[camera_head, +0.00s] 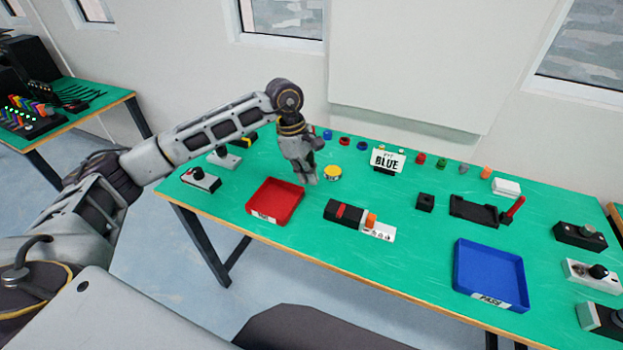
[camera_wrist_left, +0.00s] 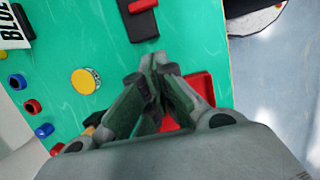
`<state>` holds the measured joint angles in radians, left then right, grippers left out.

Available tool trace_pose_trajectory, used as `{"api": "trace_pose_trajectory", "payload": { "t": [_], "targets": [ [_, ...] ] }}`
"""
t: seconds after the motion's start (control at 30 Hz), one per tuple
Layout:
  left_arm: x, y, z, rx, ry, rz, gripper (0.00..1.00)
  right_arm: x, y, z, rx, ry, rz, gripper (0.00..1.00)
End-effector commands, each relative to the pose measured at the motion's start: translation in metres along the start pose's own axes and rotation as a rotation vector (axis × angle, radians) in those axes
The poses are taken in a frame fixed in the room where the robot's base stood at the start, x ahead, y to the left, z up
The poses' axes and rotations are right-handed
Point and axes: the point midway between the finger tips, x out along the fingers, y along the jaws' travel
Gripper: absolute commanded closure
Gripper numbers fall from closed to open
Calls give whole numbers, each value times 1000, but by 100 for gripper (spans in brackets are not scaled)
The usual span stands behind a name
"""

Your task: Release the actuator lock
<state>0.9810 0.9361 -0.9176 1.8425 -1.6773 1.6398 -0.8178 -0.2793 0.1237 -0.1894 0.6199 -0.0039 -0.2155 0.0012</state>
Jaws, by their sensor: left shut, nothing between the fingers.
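My left gripper (camera_head: 309,180) is shut and empty, pointing down above the green table between the red tray and a yellow-topped round button (camera_head: 332,173). In the left wrist view its closed fingertips (camera_wrist_left: 160,62) sit over bare table and the edge of the red tray. A black block with a red band and a white base carrying an orange knob (camera_head: 371,220) lies to the right of the gripper, apart from it. Its black and red end also shows in the left wrist view (camera_wrist_left: 142,22). No part is clearly labelled as the actuator lock. My right gripper is not in view.
A red tray (camera_head: 262,216) lies at front left and a blue tray (camera_head: 462,277) at front right. A "BLUE" sign (camera_head: 387,160) stands at the back among small coloured caps. A black fixture with a red handle (camera_head: 513,209) and several control boxes (camera_head: 581,236) stand right.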

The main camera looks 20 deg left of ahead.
Motion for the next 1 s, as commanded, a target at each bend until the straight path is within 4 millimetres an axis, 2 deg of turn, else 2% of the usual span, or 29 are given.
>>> {"api": "trace_pose_trajectory", "payload": {
  "t": [0.33, 0.7, 1.0],
  "targets": [
    [42, -1, 0, -1, 0, -3, 100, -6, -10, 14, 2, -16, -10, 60],
    [91, -1, 0, -1, 0, -4, 100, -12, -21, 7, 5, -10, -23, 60],
    [95, -1, 31, 2, -1, -1, 100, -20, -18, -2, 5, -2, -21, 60]
  ]
}}
